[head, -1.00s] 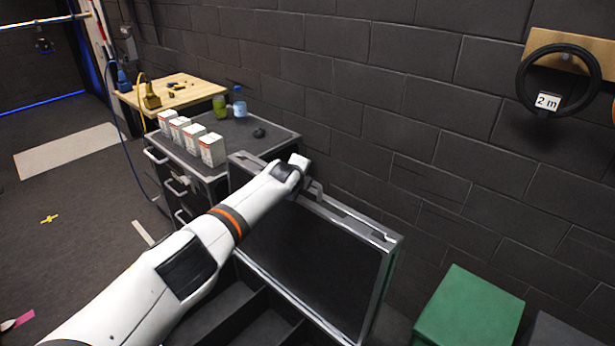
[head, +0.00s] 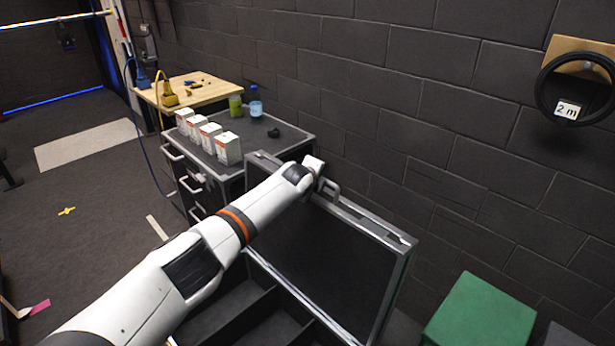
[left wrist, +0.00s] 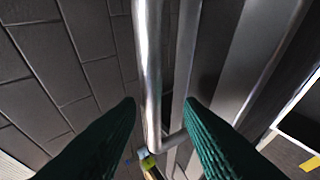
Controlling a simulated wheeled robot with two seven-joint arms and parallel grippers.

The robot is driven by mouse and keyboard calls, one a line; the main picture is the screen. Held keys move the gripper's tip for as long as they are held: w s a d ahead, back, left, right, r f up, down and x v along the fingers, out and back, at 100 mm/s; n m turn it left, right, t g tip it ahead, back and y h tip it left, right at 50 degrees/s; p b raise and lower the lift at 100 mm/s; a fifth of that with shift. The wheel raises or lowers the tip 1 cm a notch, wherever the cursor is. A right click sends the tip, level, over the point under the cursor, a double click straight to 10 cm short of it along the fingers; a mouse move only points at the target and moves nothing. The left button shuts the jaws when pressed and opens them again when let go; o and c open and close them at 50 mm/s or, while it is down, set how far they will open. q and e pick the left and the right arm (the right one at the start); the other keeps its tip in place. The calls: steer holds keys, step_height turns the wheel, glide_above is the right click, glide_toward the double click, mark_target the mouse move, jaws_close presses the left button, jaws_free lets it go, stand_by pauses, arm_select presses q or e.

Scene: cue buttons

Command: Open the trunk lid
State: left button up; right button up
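The trunk lid (head: 315,262) stands raised, close to upright, in the head view, with its dark inner face and light metal rim showing. The open, divided trunk interior (head: 268,330) is below it. A metal handle (head: 330,188) sits at the lid's top edge; its bar (left wrist: 148,75) also shows large in the left wrist view. My left arm reaches the lid's top edge. My left gripper (left wrist: 160,104) has its two green fingers apart, with the handle bar running between them and no clear grip on it. In the head view its fingertips are hidden. My right gripper is out of view.
Behind the lid is a dark block wall (head: 370,110). A grey drawer cabinet (head: 283,150) with white boxes (head: 228,148) and bottles (head: 255,103) stands beyond the lid. A green box (head: 482,312) is at the lower right. Open floor (head: 100,220) lies to the left.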

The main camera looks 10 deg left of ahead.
arm_select(q)
steer(key=shift+p+v, duration=0.8)
steer(key=shift+v, duration=0.25)
steer(key=v, duration=0.9)
steer(key=shift+b, duration=0.35)
